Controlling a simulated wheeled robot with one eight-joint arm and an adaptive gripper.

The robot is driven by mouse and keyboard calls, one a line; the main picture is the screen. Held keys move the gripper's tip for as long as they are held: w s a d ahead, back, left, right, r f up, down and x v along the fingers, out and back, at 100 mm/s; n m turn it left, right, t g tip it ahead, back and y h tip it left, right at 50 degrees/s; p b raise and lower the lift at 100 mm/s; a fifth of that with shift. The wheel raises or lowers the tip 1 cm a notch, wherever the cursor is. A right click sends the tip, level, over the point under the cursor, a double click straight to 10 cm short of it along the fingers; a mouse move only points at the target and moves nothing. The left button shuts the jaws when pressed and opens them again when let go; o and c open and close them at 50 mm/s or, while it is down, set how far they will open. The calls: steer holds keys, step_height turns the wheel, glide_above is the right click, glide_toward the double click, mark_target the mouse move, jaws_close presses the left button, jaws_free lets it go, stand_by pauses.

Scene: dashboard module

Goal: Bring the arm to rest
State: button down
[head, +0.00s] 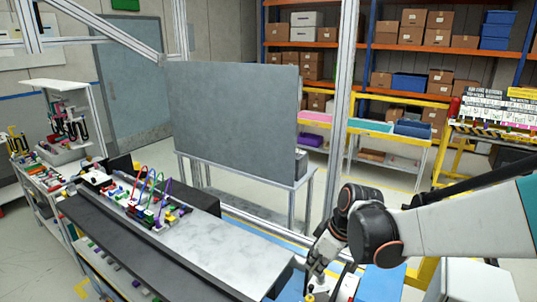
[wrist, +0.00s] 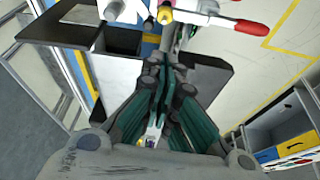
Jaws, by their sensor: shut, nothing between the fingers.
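My arm (head: 460,228) reaches in from the right of the head view, its dark wrist joint (head: 375,235) bent by the near end of the workbench. My gripper (wrist: 168,72) shows in the wrist view with its green-sided fingers drawn together. It is shut and empty. In the head view the gripper end is low beside the bench corner and its fingertips are hard to make out. In the wrist view a toggle clamp with a red handle (wrist: 252,28) shows beyond the fingertips; I cannot tell whether they touch it.
The grey workbench (head: 215,255) runs along the left, with coloured connectors and looped cables (head: 150,200) at its far end. A grey panel (head: 235,110) stands behind it. Metal frame posts (head: 345,90) rise near my arm. Shelves with boxes (head: 425,35) fill the back.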

steer(key=s+d+f+m+t+h+b, duration=0.1)
steer(key=s+d+f+m+t+b, duration=0.1)
steer(key=s+m+b, duration=0.3)
steer(key=s+d+f+m+t+h+b, duration=0.1)
steer(key=s+d+f+m+b, duration=0.3)
steer(key=s+b, duration=0.6)
steer(key=s+m+t, duration=0.1)
steer(key=s, duration=0.2)
steer(key=shift+s+t+h, duration=0.15)
steer(key=shift+t+h, duration=0.25)
